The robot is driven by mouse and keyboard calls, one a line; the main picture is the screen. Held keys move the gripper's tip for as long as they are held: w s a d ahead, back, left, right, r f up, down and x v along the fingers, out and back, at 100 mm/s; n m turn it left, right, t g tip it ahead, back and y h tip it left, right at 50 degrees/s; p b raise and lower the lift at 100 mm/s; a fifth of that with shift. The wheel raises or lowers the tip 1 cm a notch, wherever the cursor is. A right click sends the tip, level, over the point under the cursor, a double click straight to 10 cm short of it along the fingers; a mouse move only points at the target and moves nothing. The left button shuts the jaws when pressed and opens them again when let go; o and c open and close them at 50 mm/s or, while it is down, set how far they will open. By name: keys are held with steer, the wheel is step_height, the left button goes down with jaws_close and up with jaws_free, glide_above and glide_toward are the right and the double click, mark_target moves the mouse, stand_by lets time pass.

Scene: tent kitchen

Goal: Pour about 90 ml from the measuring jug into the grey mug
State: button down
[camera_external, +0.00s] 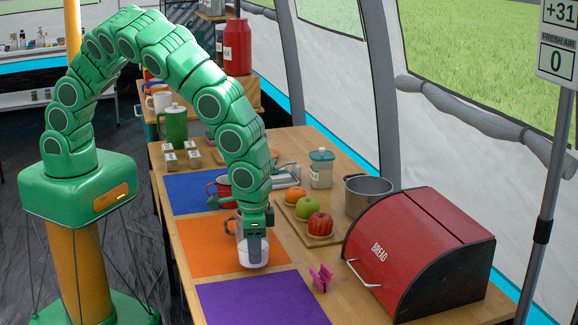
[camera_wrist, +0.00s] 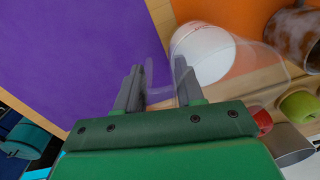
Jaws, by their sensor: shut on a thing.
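The clear measuring jug (camera_external: 252,256) holds white liquid and looks upright near the front edge of the orange mat (camera_external: 195,247). It also shows in the wrist view (camera_wrist: 205,52), beside the purple mat. My gripper (camera_external: 255,240) is shut on the jug's clear handle, which shows between the fingers in the wrist view (camera_wrist: 158,88). I cannot tell whether the jug touches the mat.
A purple mat (camera_external: 262,300) lies in front, a blue mat (camera_external: 190,190) with a red mug (camera_external: 222,183) behind. To the right are a board with apples (camera_external: 320,224), a pink object (camera_external: 321,278), a metal pot (camera_external: 367,193) and a red bread bin (camera_external: 420,255).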

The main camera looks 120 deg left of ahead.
steer(key=shift+r, duration=0.1)
steer(key=shift+s+a+r+t+h, duration=0.5)
steer(key=shift+a+r+t+h, duration=0.15)
steer(key=shift+h, duration=0.35)
steer(key=s+a+r+t+h, duration=0.3)
steer(key=a+r+t+h, duration=0.1)
steer(key=a+r+h, duration=0.1)
steer(key=shift+s+a+r+h, duration=0.2)
steer(key=shift+r+h, duration=0.3)
steer(key=shift+r, duration=0.4)
steer(key=shift+s+a+r+t+h, duration=0.2)
steer(key=shift+r+t+h, duration=0.2)
steer(key=shift+h, duration=0.2)
steer(key=shift+s+a+t+h, duration=0.35)
steer(key=shift+a+t+h, duration=0.15)
steer(key=shift+h, duration=0.2)
stand_by(0.6)
steer(key=shift+s+a+r+h, duration=0.25)
steer(key=shift+a+h, duration=0.1)
steer(key=shift+h, duration=0.15)
stand_by(0.8)
